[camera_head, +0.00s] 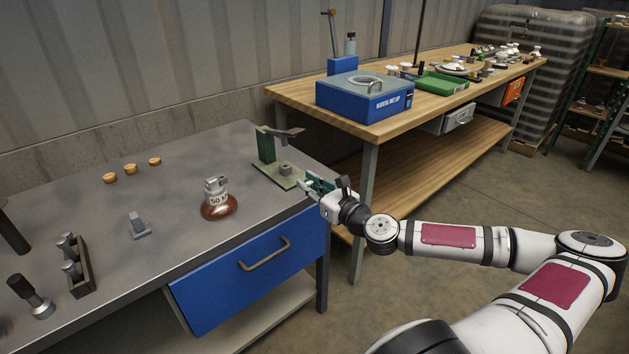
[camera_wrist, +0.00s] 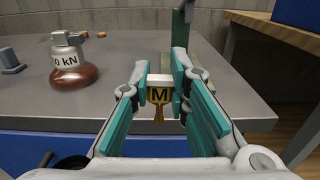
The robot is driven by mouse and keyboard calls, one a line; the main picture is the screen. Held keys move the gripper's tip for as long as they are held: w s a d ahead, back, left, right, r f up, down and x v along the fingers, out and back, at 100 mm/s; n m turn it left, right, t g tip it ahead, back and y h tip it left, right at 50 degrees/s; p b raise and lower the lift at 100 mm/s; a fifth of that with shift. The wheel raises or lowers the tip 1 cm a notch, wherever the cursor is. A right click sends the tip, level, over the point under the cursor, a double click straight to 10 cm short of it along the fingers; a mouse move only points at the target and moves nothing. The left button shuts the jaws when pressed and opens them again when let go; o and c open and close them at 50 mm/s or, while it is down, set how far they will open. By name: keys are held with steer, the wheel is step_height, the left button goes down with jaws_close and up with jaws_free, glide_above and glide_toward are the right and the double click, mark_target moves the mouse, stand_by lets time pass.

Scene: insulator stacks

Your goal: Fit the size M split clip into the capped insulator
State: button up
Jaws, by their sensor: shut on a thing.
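The capped insulator (camera_head: 218,207) stands upright on the grey metal table, a brown glossy disc under a grey metal cap with a "50 kN" label. It also shows at the left in the wrist view (camera_wrist: 75,76). My gripper (camera_head: 316,186) is at the table's right front edge, to the right of the insulator and apart from it. In the wrist view its teal fingers (camera_wrist: 161,82) are shut on the size M split clip (camera_wrist: 158,97), a brass-coloured piece marked "M" with a white bar above. In the head view the clip cannot be made out.
A green stand with a plate (camera_head: 266,170) is at the table's right end, close to my gripper. Three brass-coloured discs (camera_head: 131,168) lie at the back. A grey block piece (camera_head: 138,226) and a dark rack (camera_head: 83,274) are at left. The table's middle is mostly clear.

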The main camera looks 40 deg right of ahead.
steer(key=shift+a+p, duration=0.45)
steer(key=shift+a, duration=1)
